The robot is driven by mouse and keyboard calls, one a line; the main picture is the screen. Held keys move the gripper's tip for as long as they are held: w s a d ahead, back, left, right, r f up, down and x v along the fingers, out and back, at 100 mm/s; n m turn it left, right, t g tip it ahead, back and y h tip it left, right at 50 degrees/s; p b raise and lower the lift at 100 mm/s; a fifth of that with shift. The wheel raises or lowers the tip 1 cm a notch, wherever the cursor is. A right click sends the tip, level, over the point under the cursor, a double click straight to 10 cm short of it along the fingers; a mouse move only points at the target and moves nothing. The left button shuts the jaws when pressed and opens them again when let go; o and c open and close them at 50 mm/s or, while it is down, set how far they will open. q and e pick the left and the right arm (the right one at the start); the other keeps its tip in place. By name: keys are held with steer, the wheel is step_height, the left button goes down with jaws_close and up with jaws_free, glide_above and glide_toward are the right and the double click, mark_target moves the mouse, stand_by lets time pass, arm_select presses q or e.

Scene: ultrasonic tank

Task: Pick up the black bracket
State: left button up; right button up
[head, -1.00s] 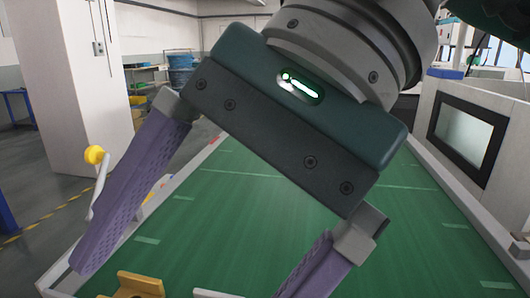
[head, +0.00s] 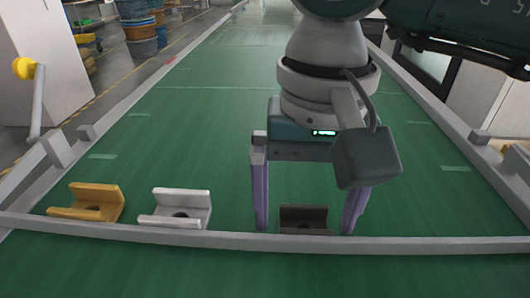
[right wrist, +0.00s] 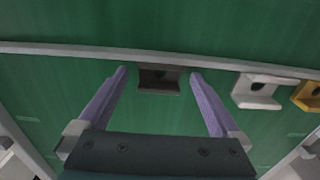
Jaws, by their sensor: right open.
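The black bracket (head: 304,219) sits on the green belt against the grey crossbar, to the right of the other brackets in the head view. My right gripper (head: 306,222) points down over it, open, with one purple finger on each side of the bracket. In the right wrist view the black bracket (right wrist: 159,79) lies between the fingertips of the gripper (right wrist: 159,74), with a gap on both sides. The bracket's lower front is partly hidden by the crossbar in the head view. My left gripper is not in view.
A white bracket (head: 181,208) and a yellow bracket (head: 91,202) stand to the left along the crossbar (head: 420,243). Grey rails (head: 440,103) edge the green belt (head: 190,110). A yellow-knobbed lever (head: 37,95) stands at the left. The belt behind my gripper is clear.

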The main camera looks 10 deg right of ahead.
steer(key=shift+f, duration=0.3)
steer(key=shift+r, duration=0.1)
jaws_close()
stand_by(0.5)
